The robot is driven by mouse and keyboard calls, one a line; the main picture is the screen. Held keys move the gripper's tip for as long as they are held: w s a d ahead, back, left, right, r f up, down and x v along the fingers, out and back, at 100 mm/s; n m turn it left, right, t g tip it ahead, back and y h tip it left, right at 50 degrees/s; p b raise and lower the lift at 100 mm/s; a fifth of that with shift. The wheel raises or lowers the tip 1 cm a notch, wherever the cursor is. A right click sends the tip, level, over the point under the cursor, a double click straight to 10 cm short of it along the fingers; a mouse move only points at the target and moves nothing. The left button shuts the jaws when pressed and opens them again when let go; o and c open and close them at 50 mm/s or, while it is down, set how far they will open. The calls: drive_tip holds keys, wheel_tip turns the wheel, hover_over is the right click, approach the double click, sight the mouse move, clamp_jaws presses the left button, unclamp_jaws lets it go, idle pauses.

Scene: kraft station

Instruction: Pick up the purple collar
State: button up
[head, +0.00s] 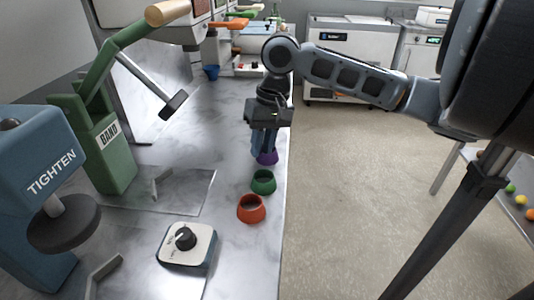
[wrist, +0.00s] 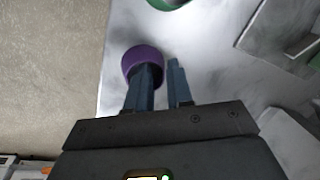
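The purple collar (head: 267,158) stands on the grey bench near its right edge, partly hidden by my gripper (head: 263,147). In the wrist view the collar (wrist: 139,55) shows beyond the fingers. My gripper (wrist: 161,68) points down with a gap between its two fingers. In the wrist view one finger overlaps the collar and the other lies just right of its rim. I cannot tell whether the overlapping finger is inside the collar or only in front of it.
A green collar (head: 263,182) and an orange-red collar (head: 251,208) stand nearer on the bench. A dial box (head: 187,245), a green BAND press (head: 104,150) and a blue TIGHTEN station (head: 40,165) are to the left. The bench's right edge is close to the collars.

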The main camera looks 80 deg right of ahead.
drive_tip(key=shift+f, duration=0.25)
drive_tip(key=shift+c, duration=0.5)
clamp_jaws()
